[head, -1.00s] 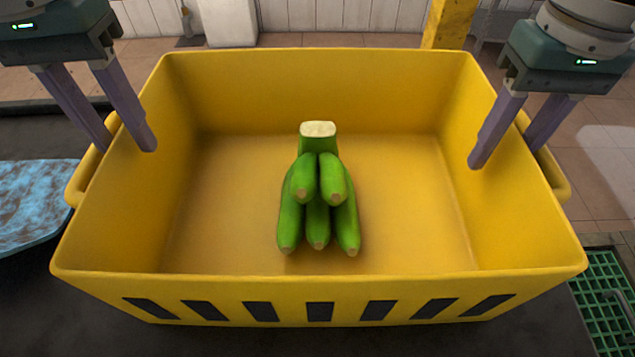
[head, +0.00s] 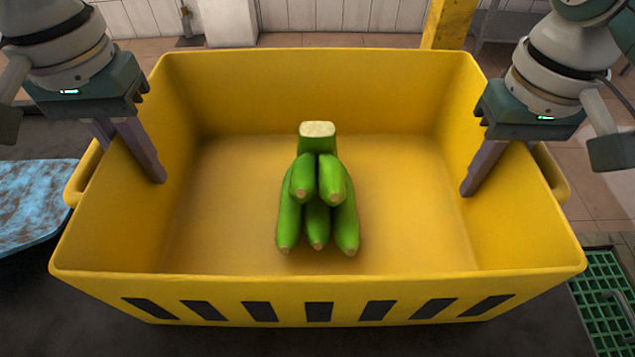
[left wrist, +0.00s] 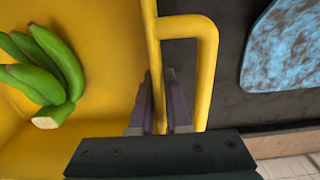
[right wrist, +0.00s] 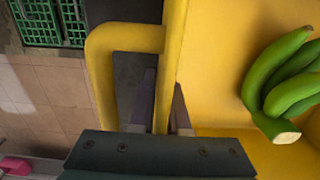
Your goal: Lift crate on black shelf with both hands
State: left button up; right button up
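The yellow crate (head: 320,90) stands upright, with a green bunch of bananas (head: 318,200) on its floor. My left gripper (head: 143,165) is shut on the crate's left wall, one finger inside and one outside. In the left wrist view the crate's rim (left wrist: 149,40) runs between the fingers, beside the left handle (left wrist: 207,70). My right gripper (head: 475,180) is shut on the right wall; its outer finger is hidden in the head view. The right wrist view shows the rim (right wrist: 172,40) between the fingers, beside the right handle (right wrist: 98,75).
The crate rests on a dark surface (head: 40,310). A blue mottled object (head: 35,205) lies left of it. A green grid crate (head: 608,300) is at the lower right. A yellow post (head: 447,25) and a white box (head: 228,22) stand behind.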

pick_arm(q)
grip_shut()
pick_arm(e)
grip_shut()
pick_arm(q)
jog(key=shift+r, duration=0.2)
pick_arm(e)
jog(key=shift+r, duration=0.2)
dwell(0.5)
